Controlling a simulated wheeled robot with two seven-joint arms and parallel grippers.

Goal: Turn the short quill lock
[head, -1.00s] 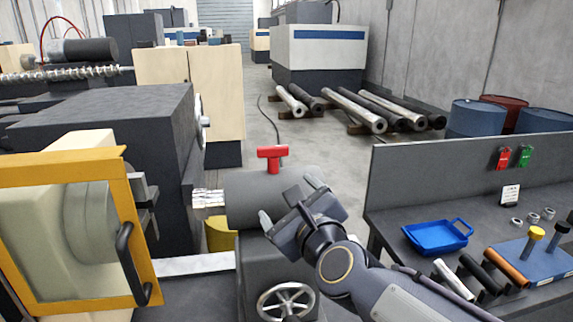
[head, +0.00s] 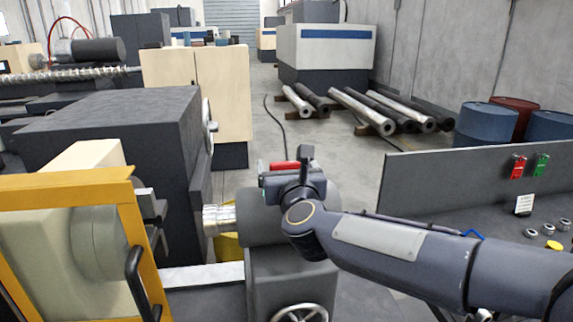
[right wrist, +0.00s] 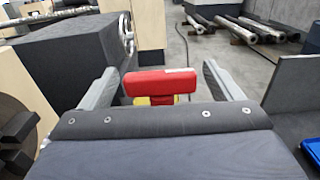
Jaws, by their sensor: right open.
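The short quill lock is a red T-shaped handle on top of the grey tailstock (head: 262,222). In the head view only part of the red lock (head: 285,166) shows, behind my right gripper (head: 290,180). In the right wrist view the red lock (right wrist: 160,84) stands between the two fingers of my open right gripper (right wrist: 158,88), with a gap on each side. The bright quill (head: 218,219) sticks out of the tailstock to the left. My left gripper is not in view.
A yellow-framed guard with a black handle (head: 138,280) stands at the left. A handwheel (head: 300,313) sits low on the tailstock's front. A grey bench panel (head: 470,185) with red and green tags stands at the right. Metal bars (head: 360,110) lie on the floor behind.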

